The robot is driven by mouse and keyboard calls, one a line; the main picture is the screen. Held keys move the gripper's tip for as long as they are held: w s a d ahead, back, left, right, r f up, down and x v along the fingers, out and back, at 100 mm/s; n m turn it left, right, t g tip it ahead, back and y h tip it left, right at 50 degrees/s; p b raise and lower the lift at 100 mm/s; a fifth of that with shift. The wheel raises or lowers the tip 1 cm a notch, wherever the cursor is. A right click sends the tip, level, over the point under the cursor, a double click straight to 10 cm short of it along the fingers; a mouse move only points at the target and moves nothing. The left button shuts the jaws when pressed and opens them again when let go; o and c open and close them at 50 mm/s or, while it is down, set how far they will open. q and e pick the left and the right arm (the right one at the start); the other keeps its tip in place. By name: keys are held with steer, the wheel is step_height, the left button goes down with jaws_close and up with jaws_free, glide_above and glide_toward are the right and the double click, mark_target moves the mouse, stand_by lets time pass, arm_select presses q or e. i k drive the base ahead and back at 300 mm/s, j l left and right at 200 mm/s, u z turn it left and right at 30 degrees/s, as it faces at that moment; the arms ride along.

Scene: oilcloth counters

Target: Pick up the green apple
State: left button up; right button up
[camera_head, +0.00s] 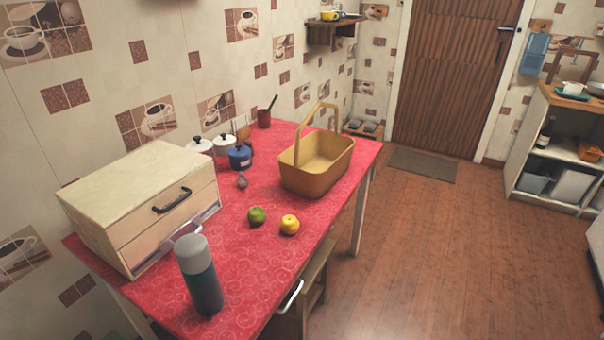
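The green apple (257,216) sits on the red patterned oilcloth of the counter (258,268), near the middle. A yellow apple-like fruit (290,225) lies just to its right, with a small gap between them. Neither of my grippers shows in the head view. Nothing covers the green apple.
A yellow basket (316,168) with a raised handle stands behind the fruit. A wooden drawer box (140,205) is at left, a dark bottle with a grey cap (200,280) in front. Several pots, including a blue one (240,157), stand near the wall. The floor at right is clear.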

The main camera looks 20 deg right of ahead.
mark_target(255, 214)
steer(key=l+u, duration=0.1)
steer(key=u, duration=0.3)
steer(key=l+u, duration=0.1)
steer(key=u, duration=0.3)
steer(key=l+u, duration=0.3)
steer(key=k+l+u, duration=0.1)
steer(key=l+u, duration=0.2)
steer(key=l, duration=0.2)
steer(key=k+l+u, duration=0.15)
steer(key=l, duration=0.25)
steer(key=k+l+u, duration=0.1)
steer(key=l, duration=0.3)
steer(key=k+l, duration=0.15)
steer(key=l, duration=0.25)
steer(key=k+l+u, duration=0.1)
steer(key=l, duration=0.3)
steer(key=k, duration=0.1)
